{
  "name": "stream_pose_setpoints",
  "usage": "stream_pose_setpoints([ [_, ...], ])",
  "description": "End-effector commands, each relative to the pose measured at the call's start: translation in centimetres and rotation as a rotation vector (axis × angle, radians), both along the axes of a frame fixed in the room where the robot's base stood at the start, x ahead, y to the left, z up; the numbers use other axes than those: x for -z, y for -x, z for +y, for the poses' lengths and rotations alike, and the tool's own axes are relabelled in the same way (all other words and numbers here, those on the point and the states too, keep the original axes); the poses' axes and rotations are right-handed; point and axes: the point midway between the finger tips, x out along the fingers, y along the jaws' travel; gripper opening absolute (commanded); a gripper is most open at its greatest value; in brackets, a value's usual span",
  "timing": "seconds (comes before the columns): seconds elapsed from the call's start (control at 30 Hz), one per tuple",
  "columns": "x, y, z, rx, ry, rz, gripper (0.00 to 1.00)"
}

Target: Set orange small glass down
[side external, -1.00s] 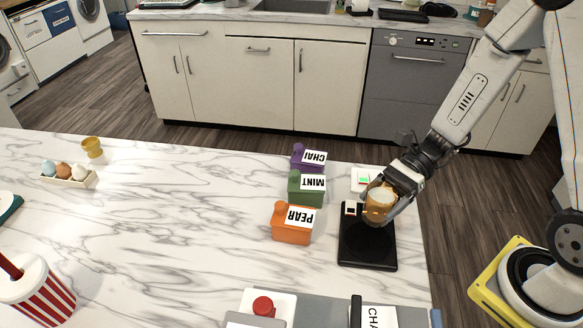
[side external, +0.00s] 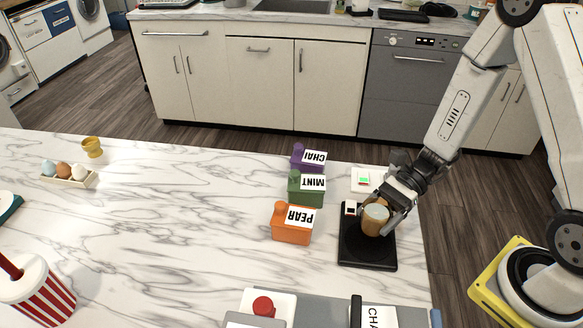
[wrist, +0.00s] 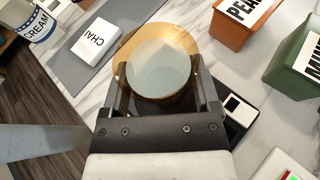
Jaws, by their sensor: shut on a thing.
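The orange small glass (side external: 375,221) is amber and see-through, with a pale round top or content. It is upright over the black square plate (side external: 368,254) near the right end of the marble counter. My gripper (side external: 384,212) is shut on it from the upper right. In the wrist view the glass (wrist: 158,62) sits between the two fingers of my gripper (wrist: 158,80). I cannot tell whether its base touches the black plate.
A grey mat (side external: 325,308) lies in front. The counter's left middle is clear.

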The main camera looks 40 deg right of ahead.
Motion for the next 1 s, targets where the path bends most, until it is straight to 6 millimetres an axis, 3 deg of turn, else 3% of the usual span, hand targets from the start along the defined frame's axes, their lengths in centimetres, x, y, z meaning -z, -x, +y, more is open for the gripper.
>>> stream_pose_setpoints([
  [0.4, 2.7, 0.0, 0.0, 0.000, -0.001, 0.001, 0.01],
  [0.97, 3.2, 0.0, 0.0, 0.000, -0.001, 0.001, 0.01],
  [1.0, 3.2, 0.0, 0.0, 0.000, 0.000, 0.001, 0.91],
])
